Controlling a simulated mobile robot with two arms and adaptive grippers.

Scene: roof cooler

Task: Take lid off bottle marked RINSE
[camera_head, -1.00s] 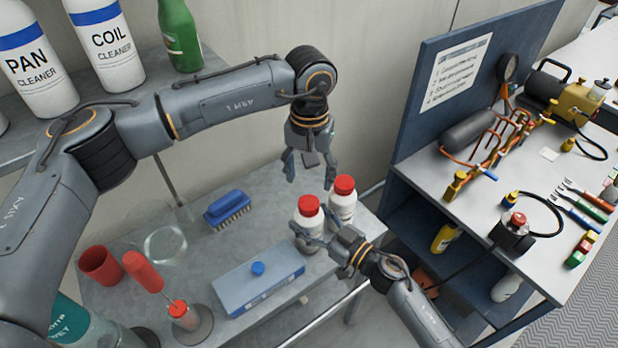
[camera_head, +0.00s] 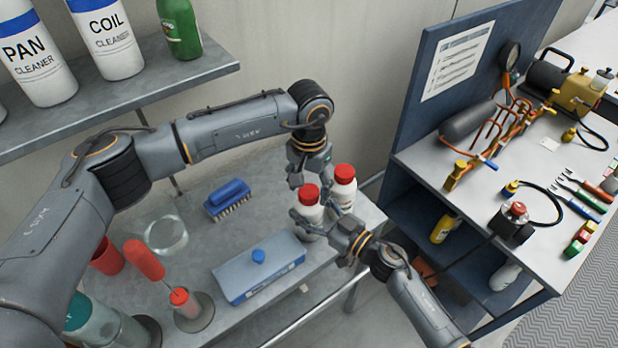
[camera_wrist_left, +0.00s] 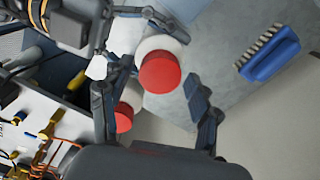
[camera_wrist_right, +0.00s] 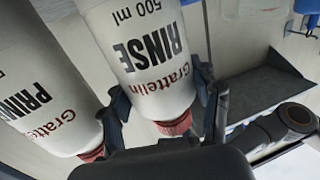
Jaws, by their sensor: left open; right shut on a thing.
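The RINSE bottle (camera_head: 309,219) is white with a red lid (camera_head: 309,193) and stands at the table's right end. Its label shows in the right wrist view (camera_wrist_right: 150,60). My right gripper (camera_head: 322,226) is shut on its body from the front right. My left gripper (camera_head: 309,178) is open, pointing down just above the red lid. In the left wrist view the lid (camera_wrist_left: 160,72) lies between its spread fingers, not gripped.
A blue-grey box (camera_head: 262,272) with a blue knob lies left of the bottles. A blue brush (camera_head: 228,200), a glass dish (camera_head: 166,235) and a red cup (camera_head: 107,258) are further left. A blue bench (camera_head: 420,180) with tools stands right, across a gap.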

